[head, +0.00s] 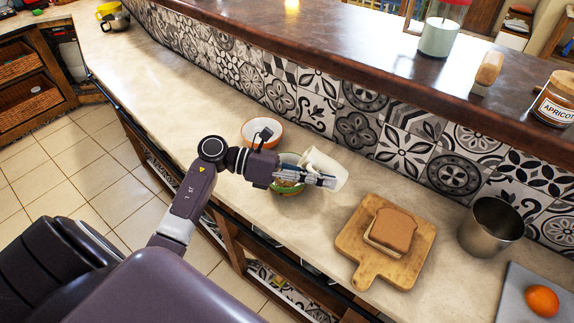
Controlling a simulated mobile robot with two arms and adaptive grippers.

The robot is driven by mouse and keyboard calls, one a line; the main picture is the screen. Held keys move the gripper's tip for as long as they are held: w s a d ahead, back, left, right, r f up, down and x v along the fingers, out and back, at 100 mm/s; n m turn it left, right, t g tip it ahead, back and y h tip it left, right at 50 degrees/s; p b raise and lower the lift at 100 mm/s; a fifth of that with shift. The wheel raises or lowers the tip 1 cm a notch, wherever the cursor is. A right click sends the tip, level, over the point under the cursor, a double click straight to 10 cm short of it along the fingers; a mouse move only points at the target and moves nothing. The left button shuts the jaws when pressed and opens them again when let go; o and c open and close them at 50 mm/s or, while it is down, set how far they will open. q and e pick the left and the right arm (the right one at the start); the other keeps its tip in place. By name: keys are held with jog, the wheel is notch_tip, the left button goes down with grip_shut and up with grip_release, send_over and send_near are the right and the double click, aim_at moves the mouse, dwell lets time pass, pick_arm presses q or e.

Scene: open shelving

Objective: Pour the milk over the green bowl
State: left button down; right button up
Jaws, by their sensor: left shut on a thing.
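My left gripper (318,179) is shut on a white jug or carton, which I take to be the milk (326,165). The milk container is tilted over the green bowl (287,187). The bowl stands on the counter, partly hidden behind my gripper and wrist; something brownish shows inside it. I cannot see any stream of milk. My right gripper is not in view.
An orange bowl (262,133) stands just behind the green one. To the right are a cutting board (364,270) with bread (392,231), a metal cup (490,226) and an orange (542,301). A tiled wall with a raised ledge (340,60) runs behind.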

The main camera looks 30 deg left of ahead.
pick_arm(q)
jog(key=y+p, duration=0.1)
jog(key=g+y+p, duration=0.1)
jog(key=p, duration=0.1)
jog(key=y+p, duration=0.2)
jog(key=shift+w+d+r, duration=0.15)
jog(key=shift+d+r, duration=0.15)
jog(key=shift+d, duration=0.1)
jog(key=d+f+y+p, duration=0.1)
jog(key=y, duration=0.1)
jog(key=d+f+g+y+p, duration=0.1)
jog(key=f+y+p, duration=0.1)
jog(key=d+f+y+p, duration=0.1)
jog(key=f+p, duration=0.1)
jog(key=shift+w+d+m+g+y, duration=0.3)
jog(key=shift+w+d+m+y, duration=0.1)
jog(key=shift+w+d+f+y+p, duration=0.1)
jog(key=shift+d+f+y+p, duration=0.3)
jog(key=shift+f+y+p, duration=0.25)
jog(key=shift+f+y, duration=0.2)
jog(key=shift+y, duration=0.25)
